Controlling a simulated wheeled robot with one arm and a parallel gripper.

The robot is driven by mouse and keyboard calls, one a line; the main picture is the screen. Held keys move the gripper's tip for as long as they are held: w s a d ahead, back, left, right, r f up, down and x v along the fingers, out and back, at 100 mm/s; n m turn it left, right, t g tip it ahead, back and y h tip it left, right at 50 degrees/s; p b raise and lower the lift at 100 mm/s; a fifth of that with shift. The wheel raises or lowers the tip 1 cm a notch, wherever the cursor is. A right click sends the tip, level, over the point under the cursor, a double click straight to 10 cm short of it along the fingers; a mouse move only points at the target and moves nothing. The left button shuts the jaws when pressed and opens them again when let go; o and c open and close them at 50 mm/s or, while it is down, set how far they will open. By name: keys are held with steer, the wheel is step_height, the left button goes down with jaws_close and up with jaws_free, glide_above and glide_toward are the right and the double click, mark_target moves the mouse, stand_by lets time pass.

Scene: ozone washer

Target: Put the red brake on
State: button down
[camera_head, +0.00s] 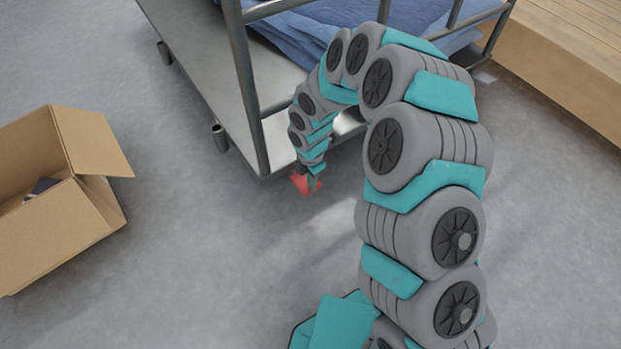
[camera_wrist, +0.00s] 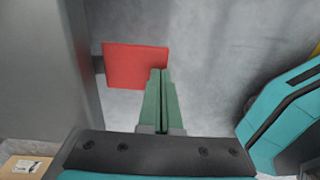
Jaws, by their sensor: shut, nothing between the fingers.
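The red brake (camera_head: 301,184) is a small flat red pedal low at the near corner of the metal cart (camera_head: 211,83). In the wrist view the red brake (camera_wrist: 135,64) sticks out to the right from the cart's grey side (camera_wrist: 40,70). My gripper (camera_head: 313,184) is at the brake, its green fingers pressed together with nothing between them. In the wrist view the tips of my gripper (camera_wrist: 160,72) overlap the brake's lower right edge. I cannot tell whether they touch it.
Blue cloth (camera_head: 300,30) lies on the cart. An open cardboard box (camera_head: 60,225) stands on the floor at the left. A wooden platform (camera_head: 570,60) is at the upper right. The grey floor (camera_head: 230,270) between the box and my arm is clear.

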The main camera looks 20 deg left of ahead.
steer(key=shift+s+d+f+y, duration=0.2)
steer(key=shift+d+f+y, duration=0.1)
steer(key=shift+f, duration=0.15)
steer(key=shift+s+d+f+t+p, duration=0.1)
steer(key=shift+f+t+p, duration=0.05)
steer(key=shift+f+p, duration=0.45)
steer(key=shift+s+f+t+p, duration=0.15)
steer(key=shift+f+p, duration=0.25)
steer(key=shift+f, duration=0.5)
steer(key=shift+d, duration=0.1)
